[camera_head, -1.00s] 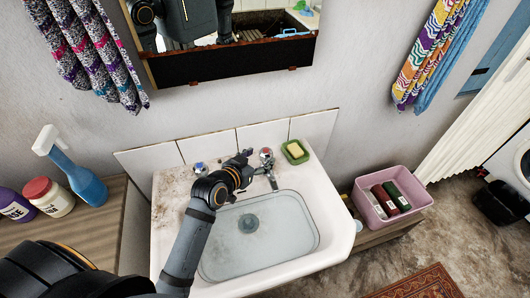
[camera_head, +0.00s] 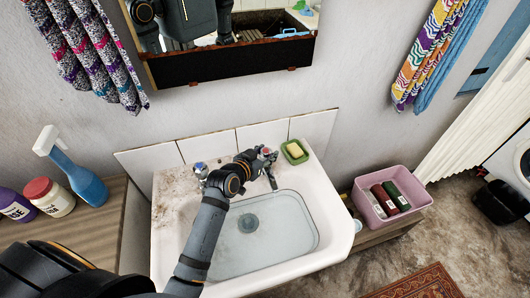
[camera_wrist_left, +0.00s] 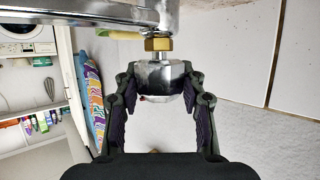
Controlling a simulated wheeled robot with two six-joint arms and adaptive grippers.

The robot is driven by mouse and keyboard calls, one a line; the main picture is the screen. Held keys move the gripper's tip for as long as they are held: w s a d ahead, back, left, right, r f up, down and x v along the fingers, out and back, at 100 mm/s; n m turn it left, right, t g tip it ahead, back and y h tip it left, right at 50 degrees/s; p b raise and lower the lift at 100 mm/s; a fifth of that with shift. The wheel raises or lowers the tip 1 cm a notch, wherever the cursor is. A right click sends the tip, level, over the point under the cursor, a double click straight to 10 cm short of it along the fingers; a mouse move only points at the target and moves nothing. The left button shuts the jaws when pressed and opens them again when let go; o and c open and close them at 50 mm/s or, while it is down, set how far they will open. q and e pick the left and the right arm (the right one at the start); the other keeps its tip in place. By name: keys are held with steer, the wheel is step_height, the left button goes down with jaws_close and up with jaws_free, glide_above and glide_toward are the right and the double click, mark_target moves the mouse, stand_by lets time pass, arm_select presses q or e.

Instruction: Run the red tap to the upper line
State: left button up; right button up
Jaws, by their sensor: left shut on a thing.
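The red tap (camera_head: 266,150) stands at the back of the white washbasin (camera_head: 335,240), right of the blue tap (camera_head: 200,167). My left gripper (camera_head: 262,157) is at the red tap. In the left wrist view my left gripper (camera_wrist_left: 160,88) has its two fingers on either side of the tap's metal handle (camera_wrist_left: 160,75) and is shut on it. The basin's bowl looks pale and clear, with a dark drain (camera_head: 248,223); I cannot tell the water level or make out an upper line. My right gripper is not in view.
A green soap dish (camera_head: 287,146) with yellow soap sits at the basin's back right corner. A blue spray bottle (camera_head: 84,182) and jars stand on the wooden counter at left. A pink tub (camera_head: 413,205) with bottles is at right. A mirror (camera_head: 225,70) hangs above.

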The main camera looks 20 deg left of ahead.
arm_select(q)
steer(key=shift+a+f+m+h+b, duration=0.1)
steer(key=shift+f+m+h+b, duration=0.05)
steer(key=shift+m+h+b, duration=0.45)
steer(key=m+g+h+b, duration=0.1)
steer(key=m+h+b, duration=0.1)
steer(key=b, duration=0.1)
steer(key=shift+w+f+g+h, duration=0.1)
steer(key=shift+g+h, duration=0.2)
steer(key=shift+r+m+b, duration=0.25)
steer(key=shift+m+b, duration=0.05)
steer(key=shift+m, duration=0.1)
steer(key=o, duration=1.1)
steer(key=shift+o, duration=0.2)
